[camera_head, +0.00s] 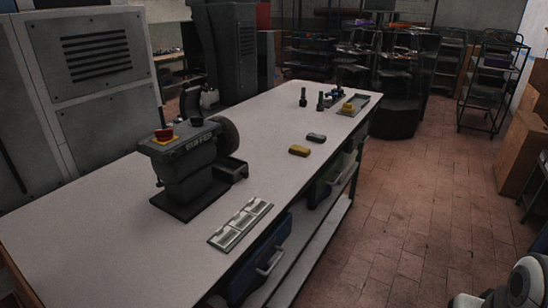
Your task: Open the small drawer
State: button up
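A blue drawer front (278,240) with a pale metal bar handle (270,263) shows under the near right edge of the white workbench (105,245). It looks closed, but the angle makes this hard to judge. Further along the same side, a darker blue and green front (324,192) sits under the bench top, partly in shadow; whether it is a second drawer is unclear. A white and dark part of my arm shows in the lower right corner, well to the right of the bench. My gripper's fingers are not visible.
A yellow block (299,150) and a grey block (316,137) lie farther back. The brick floor (400,235) right of the bench is clear.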

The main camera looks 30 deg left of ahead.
aim_at(239, 171)
jog(key=u, duration=0.45)
jog(key=i, duration=0.85)
jog(key=u, duration=0.5)
jog(key=k, duration=0.8)
jog(key=u, duration=0.2)
jog(key=i, duration=0.8)
jog(key=z, duration=0.05)
